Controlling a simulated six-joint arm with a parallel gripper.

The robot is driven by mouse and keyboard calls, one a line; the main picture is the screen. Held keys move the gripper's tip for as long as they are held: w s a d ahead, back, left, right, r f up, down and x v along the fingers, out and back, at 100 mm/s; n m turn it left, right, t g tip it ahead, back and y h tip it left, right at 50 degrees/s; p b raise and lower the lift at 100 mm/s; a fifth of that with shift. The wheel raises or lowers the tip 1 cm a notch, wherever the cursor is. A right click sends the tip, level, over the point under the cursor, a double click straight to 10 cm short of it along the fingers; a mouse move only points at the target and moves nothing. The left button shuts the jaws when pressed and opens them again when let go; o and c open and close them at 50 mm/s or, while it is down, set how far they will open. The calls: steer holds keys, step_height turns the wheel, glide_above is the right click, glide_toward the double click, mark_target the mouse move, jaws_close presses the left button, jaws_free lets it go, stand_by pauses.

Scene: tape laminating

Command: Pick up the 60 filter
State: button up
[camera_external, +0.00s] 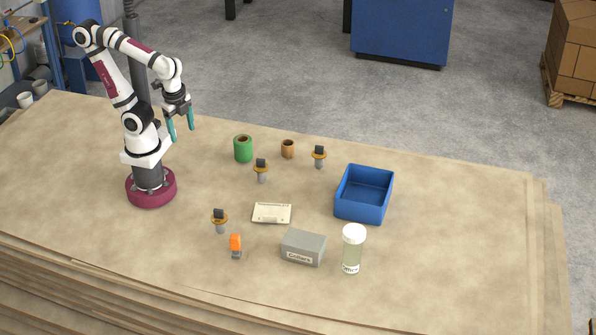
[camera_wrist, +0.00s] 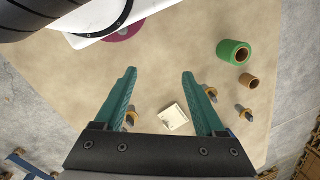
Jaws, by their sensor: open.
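No piece carries a readable 60, so I cannot tell which is the 60 filter. Three alike small pieces, each with a grey stem, an amber ring and a dark top, stand on the table: a left front one (camera_external: 220,222), a middle one (camera_external: 261,170) and a right back one (camera_external: 319,156). My gripper (camera_external: 181,130) is open and empty, raised above the table to the left of all of them. In the wrist view, its teal fingers (camera_wrist: 158,73) are spread with only bare table between their tips. Similar amber-ringed pieces show beside and beyond the fingers there.
A green roll (camera_external: 243,149) and small brown roll (camera_external: 288,149) stand at the back. A cream plate (camera_external: 272,213), orange-topped piece (camera_external: 236,243), labelled grey box (camera_external: 303,247), white-capped jar (camera_external: 352,250) and empty blue bin (camera_external: 366,183) stand nearby. The far right table is clear.

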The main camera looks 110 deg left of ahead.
steer(key=m+h, duration=0.2)
steer(key=m, duration=0.9)
glide_above(219, 218)
step_height(219, 218, down, 5)
steer(key=f, duration=1.5)
steer(key=shift+s+a+f, duration=0.1)
steer(key=shift+a, duration=0.2)
steer(key=c, duration=1.1)
